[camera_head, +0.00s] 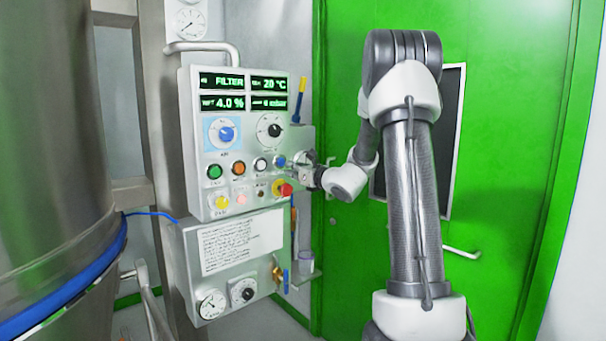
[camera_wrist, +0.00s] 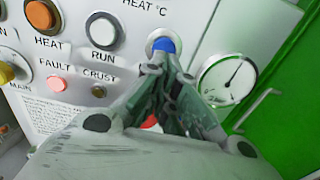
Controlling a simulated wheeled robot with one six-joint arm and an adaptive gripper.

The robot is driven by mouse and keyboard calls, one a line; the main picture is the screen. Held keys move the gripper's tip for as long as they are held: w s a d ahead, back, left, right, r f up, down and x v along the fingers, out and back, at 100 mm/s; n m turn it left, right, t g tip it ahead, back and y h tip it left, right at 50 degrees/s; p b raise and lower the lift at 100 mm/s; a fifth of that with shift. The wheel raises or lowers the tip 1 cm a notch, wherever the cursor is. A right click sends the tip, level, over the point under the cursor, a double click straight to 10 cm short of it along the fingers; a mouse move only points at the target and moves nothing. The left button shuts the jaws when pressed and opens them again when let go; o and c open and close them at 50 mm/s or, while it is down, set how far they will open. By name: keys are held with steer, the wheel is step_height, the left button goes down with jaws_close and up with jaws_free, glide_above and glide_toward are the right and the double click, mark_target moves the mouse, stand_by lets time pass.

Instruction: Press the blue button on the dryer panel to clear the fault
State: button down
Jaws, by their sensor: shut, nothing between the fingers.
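The dryer panel (camera_head: 200,135) is a grey box with displays, knobs and rows of coloured buttons. The blue button (camera_wrist: 163,45) shows in the wrist view just beyond my fingertips, at the upper middle. In the head view the blue button (camera_head: 280,161) is at the right end of the upper button row, beside my gripper (camera_head: 291,166). My gripper (camera_wrist: 168,62) is shut and empty, its tips pointing at the blue button and overlapping its lower part. I cannot tell whether they touch it. The fault lamp (camera_wrist: 57,84) glows orange-pink; it also shows in the head view (camera_head: 240,196).
A red button (camera_head: 286,189) sits just below my gripper, partly hidden in the wrist view. The white RUN button (camera_wrist: 103,31) is left of the blue one. A round gauge (camera_wrist: 229,79) is close on the right. A steel vessel (camera_head: 55,130) stands at left, a green door (camera_head: 500,110) behind.

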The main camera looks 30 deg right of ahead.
mark_target(280, 166)
steer(key=shift+w+a, duration=0.15)
steer(key=shift+w, duration=0.6)
steer(key=shift+w+a, duration=0.15)
steer(key=shift+w, duration=0.55)
